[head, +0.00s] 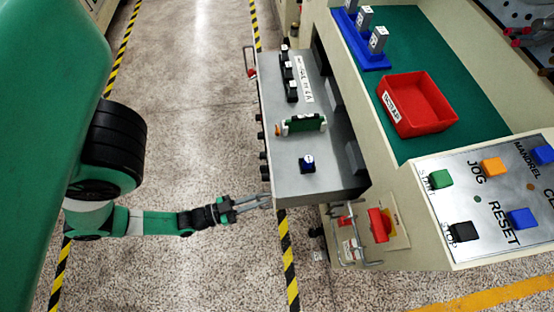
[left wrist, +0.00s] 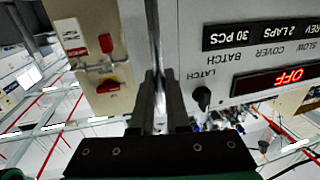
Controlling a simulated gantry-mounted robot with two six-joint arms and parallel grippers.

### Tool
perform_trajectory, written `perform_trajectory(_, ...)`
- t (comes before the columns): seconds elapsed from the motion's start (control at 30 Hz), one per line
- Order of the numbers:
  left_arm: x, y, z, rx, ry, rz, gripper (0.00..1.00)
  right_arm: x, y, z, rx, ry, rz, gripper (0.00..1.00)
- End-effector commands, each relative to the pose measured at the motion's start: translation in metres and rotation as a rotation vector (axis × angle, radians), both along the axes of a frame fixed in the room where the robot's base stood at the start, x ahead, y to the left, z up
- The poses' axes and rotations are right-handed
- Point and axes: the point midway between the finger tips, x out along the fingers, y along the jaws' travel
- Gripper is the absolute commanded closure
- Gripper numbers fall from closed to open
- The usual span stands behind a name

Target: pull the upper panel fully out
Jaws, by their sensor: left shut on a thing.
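The upper panel (head: 325,180) is a grey slab sticking out to the left from the cream machine, with knobs along its front. My left gripper (head: 268,200) is at its near front corner. In the left wrist view the fingers (left wrist: 158,85) are closed around a thin upright strip at the side of the panel face (left wrist: 185,60); whether it is a handle or the edge is hard to tell. The face carries a LATCH knob (left wrist: 201,97) and a red display reading OFF (left wrist: 275,83). My right gripper is not in view.
A red tray (head: 440,125) and a blue stand (head: 372,58) with grey posts sit on the green top. A button console (head: 500,200) is at right. A red switch (head: 378,225) with a wire guard is below the panel. The floor left of the panel is clear.

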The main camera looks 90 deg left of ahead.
Motion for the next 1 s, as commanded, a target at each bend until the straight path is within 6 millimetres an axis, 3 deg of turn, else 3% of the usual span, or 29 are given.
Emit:
perform_trajectory(0.43, -0.0032, -0.0015, -0.0016, -0.001, 0.005, -0.007, 1.0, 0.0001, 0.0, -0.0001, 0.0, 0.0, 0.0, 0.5)
perform_trajectory(0.47, -0.0032, -0.0015, -0.0016, -0.001, 0.005, -0.007, 0.85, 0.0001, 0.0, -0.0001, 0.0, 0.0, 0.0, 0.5)
perform_trajectory(0.6, -0.003, -0.0014, -0.0012, -0.001, 0.004, -0.007, 0.59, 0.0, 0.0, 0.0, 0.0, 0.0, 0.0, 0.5)
perform_trajectory(1.0, -0.0097, -0.0023, -0.001, -0.001, 0.005, -0.005, 0.57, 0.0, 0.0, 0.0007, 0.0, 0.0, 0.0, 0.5)
